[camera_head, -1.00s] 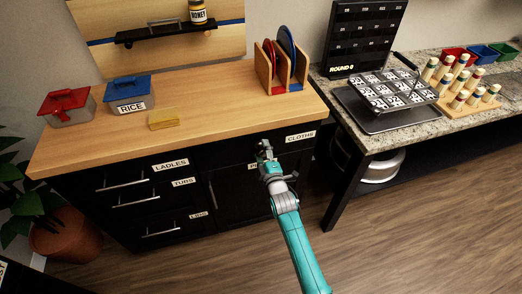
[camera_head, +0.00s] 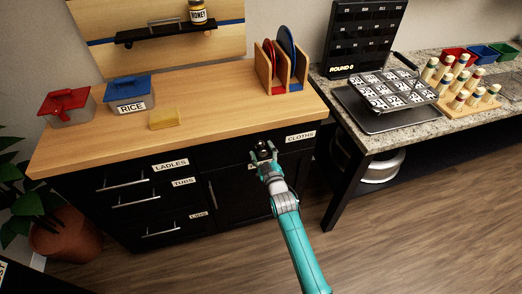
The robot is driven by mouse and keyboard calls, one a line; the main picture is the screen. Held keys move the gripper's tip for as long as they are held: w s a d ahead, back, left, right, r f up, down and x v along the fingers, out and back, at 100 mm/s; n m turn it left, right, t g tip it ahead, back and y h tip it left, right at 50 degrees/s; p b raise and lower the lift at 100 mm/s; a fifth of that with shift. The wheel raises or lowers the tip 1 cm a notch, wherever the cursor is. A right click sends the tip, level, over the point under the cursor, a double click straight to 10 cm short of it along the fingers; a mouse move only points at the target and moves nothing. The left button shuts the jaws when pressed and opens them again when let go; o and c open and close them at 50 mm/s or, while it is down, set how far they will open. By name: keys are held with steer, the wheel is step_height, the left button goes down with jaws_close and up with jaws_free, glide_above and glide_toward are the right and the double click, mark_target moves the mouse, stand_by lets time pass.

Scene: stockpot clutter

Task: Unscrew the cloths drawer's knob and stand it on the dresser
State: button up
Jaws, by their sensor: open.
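The cloths drawer (camera_head: 290,149) is at the upper right of the black dresser (camera_head: 165,222), marked by a white CLOTHS label (camera_head: 300,136). My gripper (camera_head: 264,146) is open in front of this drawer, left of the label and just below the edge of the wooden top (camera_head: 215,108). The drawer's knob cannot be made out; my gripper covers that part of the drawer front. I cannot tell whether the fingers touch anything.
On the dresser top stand a red-lidded box (camera_head: 67,107), a blue-lidded RICE box (camera_head: 129,94), a yellow sponge-like block (camera_head: 164,119) and a wooden rack (camera_head: 283,66) with plates. The front right of the top is clear. A granite counter (camera_head: 400,132) stands to the right.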

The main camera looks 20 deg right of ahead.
steer(key=m, duration=0.5)
steer(key=shift+m, duration=0.3)
jaws_close()
steer(key=shift+n, duration=2.3)
steer(key=shift+n, duration=0.4)
steer(key=n, duration=0.3)
steer(key=shift+n, duration=0.4)
